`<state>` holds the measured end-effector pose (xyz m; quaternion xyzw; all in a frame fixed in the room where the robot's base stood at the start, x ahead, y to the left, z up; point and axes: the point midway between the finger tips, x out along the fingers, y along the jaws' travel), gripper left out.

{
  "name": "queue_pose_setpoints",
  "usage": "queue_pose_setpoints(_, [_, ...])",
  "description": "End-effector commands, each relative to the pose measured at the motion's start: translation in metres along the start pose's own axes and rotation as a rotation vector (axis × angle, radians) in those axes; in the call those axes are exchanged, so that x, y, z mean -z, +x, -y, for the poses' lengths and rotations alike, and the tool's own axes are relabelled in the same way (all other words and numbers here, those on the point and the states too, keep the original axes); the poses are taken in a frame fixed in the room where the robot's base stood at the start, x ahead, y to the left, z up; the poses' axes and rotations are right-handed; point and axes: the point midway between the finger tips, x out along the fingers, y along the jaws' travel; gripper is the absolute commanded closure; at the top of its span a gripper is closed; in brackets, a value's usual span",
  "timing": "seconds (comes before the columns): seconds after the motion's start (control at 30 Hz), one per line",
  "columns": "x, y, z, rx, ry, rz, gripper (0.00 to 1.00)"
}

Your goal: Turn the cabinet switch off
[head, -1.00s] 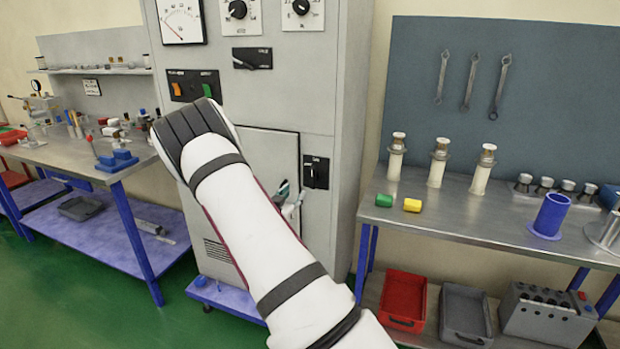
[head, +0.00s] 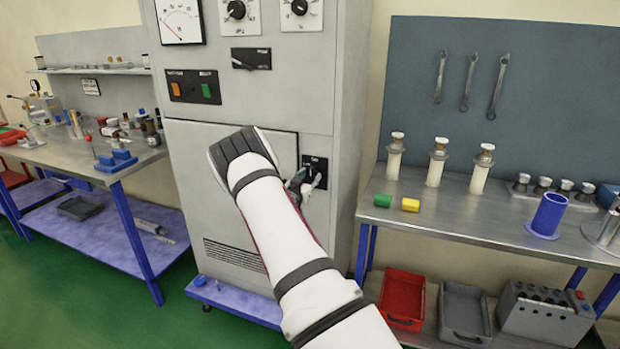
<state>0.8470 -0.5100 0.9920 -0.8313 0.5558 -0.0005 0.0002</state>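The grey cabinet (head: 345,120) stands in the middle of the head view. A small black switch plate (head: 321,164) is on its front at the right, beside the lower door panel. My gripper (head: 312,179) is at this plate, partly behind my white arm. Its tips overlap the lower part of the plate and hide the switch lever. I cannot tell whether they touch it or whether the fingers are open.
A metal workbench (head: 460,212) with white cylinders, a green and a yellow block, and a blue cup stands close on the right. Red (head: 403,296) and grey bins sit below it. Another bench (head: 75,150) is at the left. Green floor between is free.

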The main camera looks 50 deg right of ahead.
Motion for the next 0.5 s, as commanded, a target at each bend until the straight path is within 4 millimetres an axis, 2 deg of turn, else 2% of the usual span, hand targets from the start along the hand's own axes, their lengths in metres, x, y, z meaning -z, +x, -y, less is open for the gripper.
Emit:
queue_pose_setpoints(0.37, [-0.0004, 0.0065, 0.0001, 0.001, -0.001, 0.001, 0.63])
queue_pose_setpoints(0.43, [-0.0003, 0.0065, 0.0000, 0.000, -0.001, 0.001, 0.75])
queue_pose_setpoints(0.5, [-0.0003, 0.0064, 0.0000, 0.000, -0.001, 0.001, 0.91])
